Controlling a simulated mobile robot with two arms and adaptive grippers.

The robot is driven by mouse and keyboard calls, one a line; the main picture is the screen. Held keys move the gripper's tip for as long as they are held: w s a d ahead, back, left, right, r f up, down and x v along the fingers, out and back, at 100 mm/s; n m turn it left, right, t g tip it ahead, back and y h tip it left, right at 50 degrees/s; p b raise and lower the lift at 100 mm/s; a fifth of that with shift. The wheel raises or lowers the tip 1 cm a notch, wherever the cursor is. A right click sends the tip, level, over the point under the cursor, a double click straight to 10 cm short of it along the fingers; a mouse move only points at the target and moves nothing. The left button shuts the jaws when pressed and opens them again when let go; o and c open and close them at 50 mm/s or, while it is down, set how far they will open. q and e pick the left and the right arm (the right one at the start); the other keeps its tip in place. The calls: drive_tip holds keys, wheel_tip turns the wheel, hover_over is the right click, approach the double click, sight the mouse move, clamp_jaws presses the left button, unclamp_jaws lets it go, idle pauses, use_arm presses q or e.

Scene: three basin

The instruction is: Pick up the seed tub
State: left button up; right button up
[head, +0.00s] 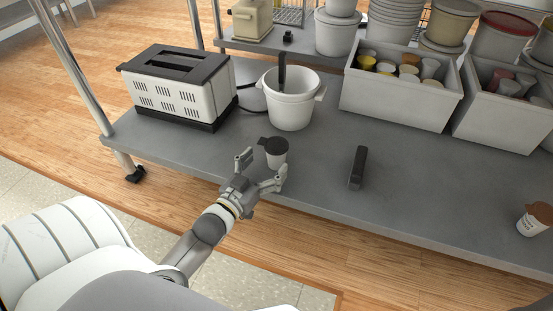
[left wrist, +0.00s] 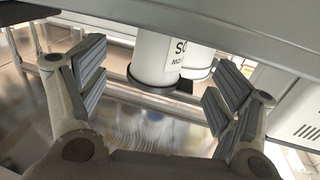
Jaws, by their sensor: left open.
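A small white tub with a dark grey lid (head: 277,155) stands upright near the front edge of the grey table. My left gripper (head: 261,172) is open, its fingers spread on the near side of this tub, and holds nothing. In the left wrist view, a white tub with a dark rim and a partly visible label (left wrist: 155,62) shows beyond the open left fingers (left wrist: 155,92). Another white tub with a brown lid and a label (head: 534,219) stands at the far right. I cannot read which tub is the seed tub. My right gripper is not in view.
A toaster-like machine (head: 180,88) and a white bucket (head: 291,104) stand behind. A dark block (head: 357,167) lies to the right. Bins of small tubs (head: 400,101) line the back right. The table front (head: 430,205) between block and brown-lidded tub is clear.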

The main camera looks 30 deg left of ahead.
sight(271, 160)
use_arm(q)
drive_tip(key=shift+w+f+b, duration=0.15)
drive_tip(key=shift+w+b, duration=0.7)
drive_tip(key=shift+b, duration=0.05)
drive_tip(key=shift+w+f+b, duration=0.1)
drive_tip(key=shift+w+b, duration=0.7)
drive_tip(key=shift+b, duration=0.05)
drive_tip(key=shift+w+r+b, duration=0.15)
drive_tip(key=shift+w+b, duration=0.35)
drive_tip(key=shift+w, duration=0.55)
drive_tip(key=c, duration=1.3)
drive_tip(key=shift+r, duration=0.1)
